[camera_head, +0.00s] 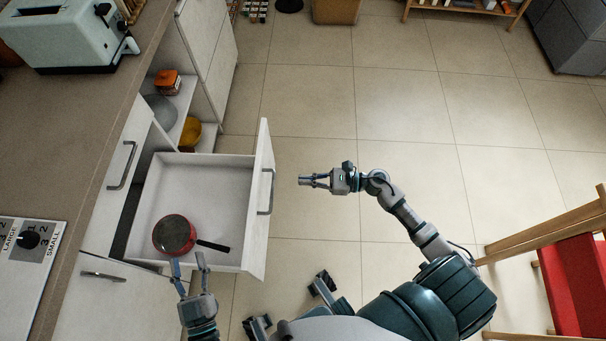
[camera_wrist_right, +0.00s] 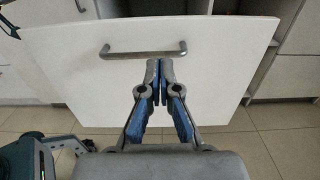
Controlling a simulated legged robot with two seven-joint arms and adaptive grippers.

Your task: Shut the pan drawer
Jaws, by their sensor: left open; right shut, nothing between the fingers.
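The pan drawer (camera_head: 205,190) is white and stands pulled out from the cabinet in the head view. A red pan (camera_head: 174,235) with a black handle lies in its near end. The drawer front with its grey bar handle (camera_head: 266,191) faces right; the handle also shows in the right wrist view (camera_wrist_right: 143,50). My right gripper (camera_head: 302,181) is shut and empty, to the right of the drawer front and apart from the handle in the head view. My left gripper (camera_head: 187,262) is open, at the drawer's near side by the pan.
The brown counter (camera_head: 85,110) runs along the left with a toaster (camera_head: 68,38) on it. An open shelf (camera_head: 185,105) with several items stands beyond the drawer. A wooden chair with a red seat (camera_head: 577,285) is at the right.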

